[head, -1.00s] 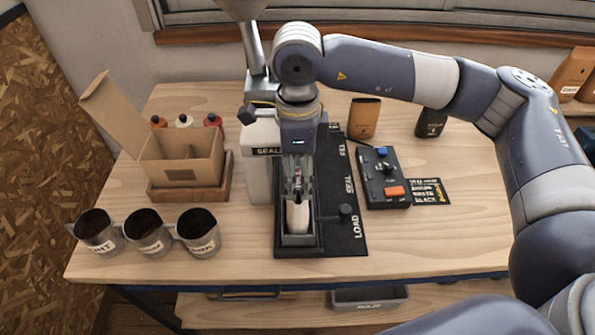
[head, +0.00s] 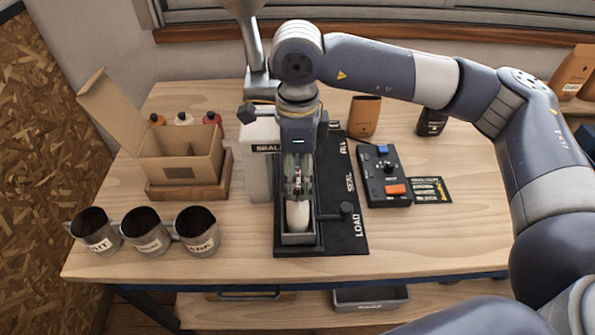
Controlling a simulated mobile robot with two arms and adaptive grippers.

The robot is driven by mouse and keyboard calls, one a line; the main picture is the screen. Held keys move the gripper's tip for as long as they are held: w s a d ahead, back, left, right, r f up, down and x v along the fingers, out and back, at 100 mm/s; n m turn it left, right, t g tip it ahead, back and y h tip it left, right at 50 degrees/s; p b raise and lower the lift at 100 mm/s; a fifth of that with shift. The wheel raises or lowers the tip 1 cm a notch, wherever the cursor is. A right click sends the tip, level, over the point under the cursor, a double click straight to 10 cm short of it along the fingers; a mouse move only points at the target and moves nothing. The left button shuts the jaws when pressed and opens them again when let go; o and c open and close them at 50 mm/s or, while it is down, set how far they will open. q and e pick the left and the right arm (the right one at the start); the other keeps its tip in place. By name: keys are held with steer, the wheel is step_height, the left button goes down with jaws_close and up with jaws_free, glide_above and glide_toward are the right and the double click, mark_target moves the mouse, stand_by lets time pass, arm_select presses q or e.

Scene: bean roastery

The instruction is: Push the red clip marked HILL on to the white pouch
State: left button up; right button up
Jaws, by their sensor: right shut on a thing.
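The white pouch (head: 298,217) stands upright in a dark holder (head: 299,239) at the front of the black sealer base, beside the word LOAD. My right gripper (head: 298,191) points down just above the pouch's top. It is shut on the red clip (head: 298,181), of which only a small reddish part shows between the fingers. The word HILL cannot be read. I cannot tell whether the clip touches the pouch. My left gripper is not in view.
Several metal cups, including one at the front left (head: 196,230), stand near an open cardboard box (head: 181,157). A control box (head: 386,178) with blue and orange buttons lies right of the black base (head: 345,222). The front right tabletop is clear.

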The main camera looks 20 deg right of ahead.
stand_by(0.4)
steer(key=o, duration=1.3)
steer(key=shift+r, duration=0.15)
steer(key=shift+r+p, duration=1.5)
steer(key=shift+r, duration=1.85)
steer(key=shift+f, duration=0.1)
